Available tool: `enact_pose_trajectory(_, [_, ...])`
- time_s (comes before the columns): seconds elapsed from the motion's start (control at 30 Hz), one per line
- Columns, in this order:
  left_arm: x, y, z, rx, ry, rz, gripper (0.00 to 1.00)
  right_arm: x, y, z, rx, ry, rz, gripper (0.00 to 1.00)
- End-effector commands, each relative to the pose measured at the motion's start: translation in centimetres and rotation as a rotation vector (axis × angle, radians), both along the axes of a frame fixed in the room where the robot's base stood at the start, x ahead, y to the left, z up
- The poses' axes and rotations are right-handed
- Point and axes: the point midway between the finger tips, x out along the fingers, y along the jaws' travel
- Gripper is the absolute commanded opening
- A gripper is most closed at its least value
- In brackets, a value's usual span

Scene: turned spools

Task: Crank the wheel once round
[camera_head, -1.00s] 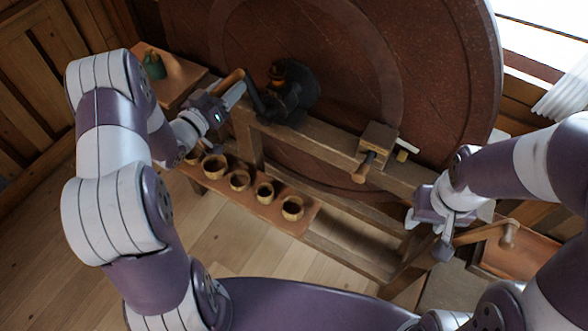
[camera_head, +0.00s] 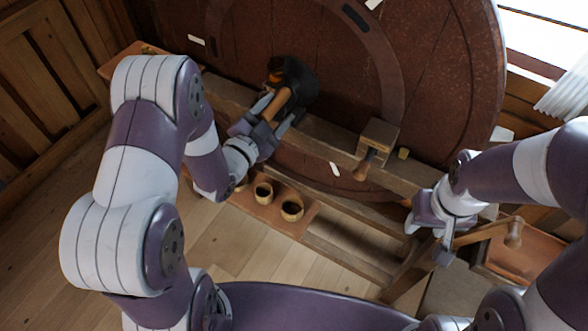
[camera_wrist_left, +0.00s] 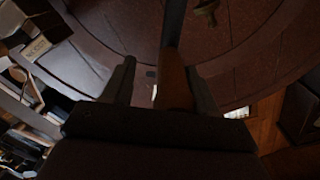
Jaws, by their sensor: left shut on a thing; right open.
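The big dark red-brown wheel (camera_head: 340,75) stands upright at the back of the head view. A dark crank hub (camera_head: 298,78) sits in front of it, with a wooden crank handle (camera_head: 273,103) sloping down from it. My left gripper (camera_head: 279,107) is shut on this handle. In the left wrist view the handle (camera_wrist_left: 173,82) lies between the two fingers, with a dark crank arm beyond it. My right gripper (camera_head: 441,240) is open beside a wooden lever (camera_head: 485,232) at the right; I cannot tell whether they touch.
A wooden beam (camera_head: 335,141) runs in front of the wheel and carries a block with a peg (camera_head: 378,137). Small wooden cups (camera_head: 291,210) stand on a low shelf, partly hidden by my left arm. Open floor lies before it. A reddish tray (camera_head: 530,262) is at the right.

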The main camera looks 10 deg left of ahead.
Motion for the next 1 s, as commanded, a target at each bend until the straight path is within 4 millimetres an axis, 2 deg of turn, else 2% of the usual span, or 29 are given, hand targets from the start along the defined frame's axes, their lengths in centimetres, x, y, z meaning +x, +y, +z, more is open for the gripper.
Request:
enact_pose_trajectory(0.03, [-0.4, -0.8, -1.2, 0.036, -0.002, -0.009, 0.47, 0.0, 0.0, -0.7, 0.0, 0.0, 0.0, 0.47])
enact_pose_trajectory(0.13, [-0.6, -1.5, -2.4, 0.117, -0.035, -0.005, 0.47, 0.0, 0.0, -2.2, 0.0, 0.0, 0.0, 0.47])
enact_pose_trajectory(0.4, [-1.2, -3.2, -4.5, 0.31, -0.115, 0.002, 0.47, 0.0, 0.0, -5.9, 0.0, 0.0, 0.0, 0.47])
enact_pose_trajectory(0.67, [-1.4, -4.4, -6.3, 0.482, -0.192, 0.01, 0.47, 0.0, 0.0, -9.4, 0.0, 0.0, 0.0, 0.47])
enact_pose_trajectory(1.0, [-1.7, -5.3, -9.7, 0.699, -0.267, 0.012, 0.47, 0.0, 0.0, -14.0, 0.0, 0.0, 0.0, 0.47])
